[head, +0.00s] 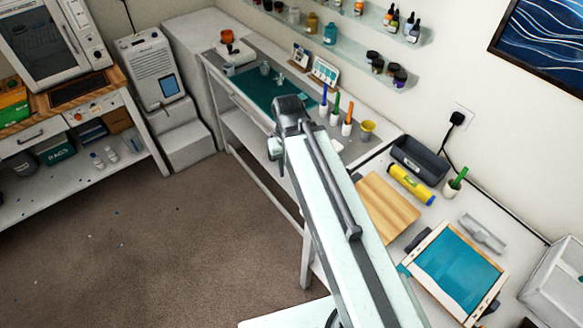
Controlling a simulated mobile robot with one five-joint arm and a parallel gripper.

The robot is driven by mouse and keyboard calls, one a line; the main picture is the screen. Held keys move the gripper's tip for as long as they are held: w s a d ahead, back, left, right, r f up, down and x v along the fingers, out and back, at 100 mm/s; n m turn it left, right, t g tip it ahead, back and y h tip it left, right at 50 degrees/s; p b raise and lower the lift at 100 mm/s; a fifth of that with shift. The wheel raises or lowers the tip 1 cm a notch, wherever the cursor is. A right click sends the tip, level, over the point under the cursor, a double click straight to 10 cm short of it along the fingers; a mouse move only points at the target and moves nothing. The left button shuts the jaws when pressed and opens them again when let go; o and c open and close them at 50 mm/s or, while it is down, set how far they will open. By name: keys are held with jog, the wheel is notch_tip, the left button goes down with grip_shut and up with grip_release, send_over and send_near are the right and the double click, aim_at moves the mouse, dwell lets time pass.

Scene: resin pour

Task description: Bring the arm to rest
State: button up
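My arm (335,225), pale with a dark strip along it, reaches from the bottom of the head view up toward the middle. It ends in a dark joint (291,112), with a small pale part (275,149) hanging at its left side. I cannot make out gripper fingers, so whether my gripper is open or shut does not show. In the picture the joint overlaps the bench (226,82) with the teal mat (262,88); contact cannot be judged.
Coloured-handled tools (347,120) stand near the joint. Shelves with bottles (350,50) line the wall. The carpet (150,250) at left is mostly clear.

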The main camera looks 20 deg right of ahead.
jog(key=shift+a+f, duration=0.1)
notch_tip(320, 180, down, 7)
jog(key=b, duration=0.7)
jog(key=shift+s+f+b, duration=0.2)
jog(key=shift+b, duration=0.1)
